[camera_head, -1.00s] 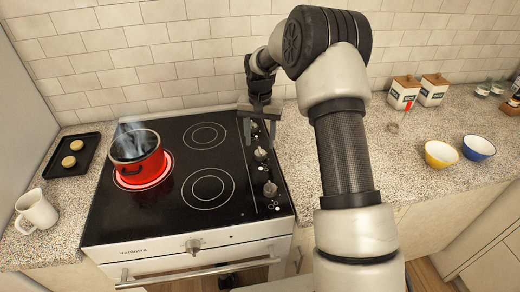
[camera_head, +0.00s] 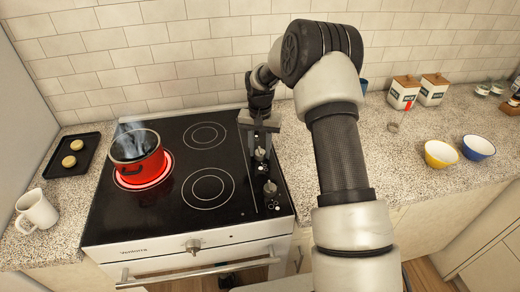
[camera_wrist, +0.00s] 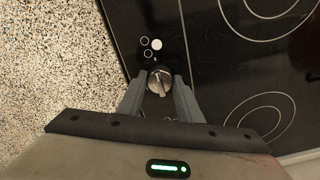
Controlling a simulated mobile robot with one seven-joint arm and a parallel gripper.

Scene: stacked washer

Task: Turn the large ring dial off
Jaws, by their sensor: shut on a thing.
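My gripper (camera_head: 260,135) is pointed down over the control strip at the right side of the black cooktop (camera_head: 178,205). In the wrist view my gripper's fingers (camera_wrist: 160,88) stand on either side of a round metal dial (camera_wrist: 159,78) and are shut on it. Several small ring marks, one filled white, lie beside that dial. In the head view a dial (camera_head: 260,154) shows at my fingertips, and another dial (camera_head: 270,188) stands nearer the front. Whether the held dial is the large ring's cannot be told. The left ring (camera_head: 125,183) glows red under a red pot (camera_head: 137,160).
An oven dial (camera_head: 194,246) and handle are on the stove's front. A baking tray (camera_head: 88,142) with two cookies and a white mug (camera_head: 37,210) are at left. Yellow (camera_head: 440,154) and blue bowls (camera_head: 478,147) and lidded canisters (camera_head: 403,95) stand on the right counter.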

